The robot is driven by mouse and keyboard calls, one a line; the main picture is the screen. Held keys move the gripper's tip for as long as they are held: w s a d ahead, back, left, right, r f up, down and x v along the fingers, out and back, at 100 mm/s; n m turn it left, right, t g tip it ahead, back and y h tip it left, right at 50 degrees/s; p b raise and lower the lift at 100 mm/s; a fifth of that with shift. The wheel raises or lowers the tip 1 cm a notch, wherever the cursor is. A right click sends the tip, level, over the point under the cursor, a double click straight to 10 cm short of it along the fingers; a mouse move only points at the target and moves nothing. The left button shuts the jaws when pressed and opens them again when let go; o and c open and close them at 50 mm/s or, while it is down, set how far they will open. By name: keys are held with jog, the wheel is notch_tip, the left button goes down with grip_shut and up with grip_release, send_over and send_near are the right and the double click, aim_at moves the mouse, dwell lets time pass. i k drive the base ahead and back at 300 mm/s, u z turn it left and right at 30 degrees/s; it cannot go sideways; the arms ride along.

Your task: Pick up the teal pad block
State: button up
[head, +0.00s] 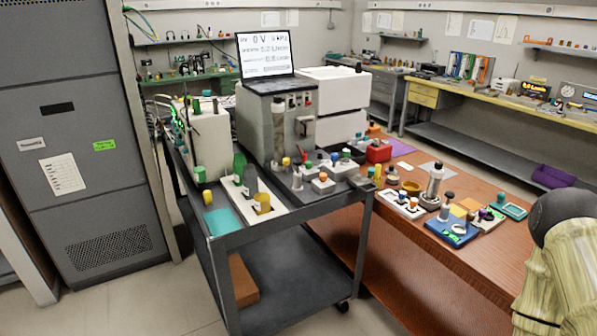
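A flat teal pad (222,221) lies on the front left corner of the grey cart's top (285,212). A second teal item, a small frame-like piece (511,210), lies near the right edge of the brown wooden bench. I cannot tell for certain which of them is called the teal pad block. My gripper is not in view. Part of my arm, a dark rounded joint with a pale streaked link, shows at the lower right, in front of the bench.
Beside the flat pad stand a green-topped cylinder (200,177) and a white tray (262,215) with upright pieces. A laptop (266,60) sits on a grey instrument (258,125). The wooden bench (440,285) carries several small parts. Floor (150,300) is clear left of the cart.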

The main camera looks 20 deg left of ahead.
aim_at(371, 172)
jog(key=u, duration=0.2)
jog(key=i, duration=0.5)
jog(key=k, duration=1.2)
jog(key=z, duration=0.85)
jog(key=i, duration=2.05)
jog(key=u, duration=0.7)
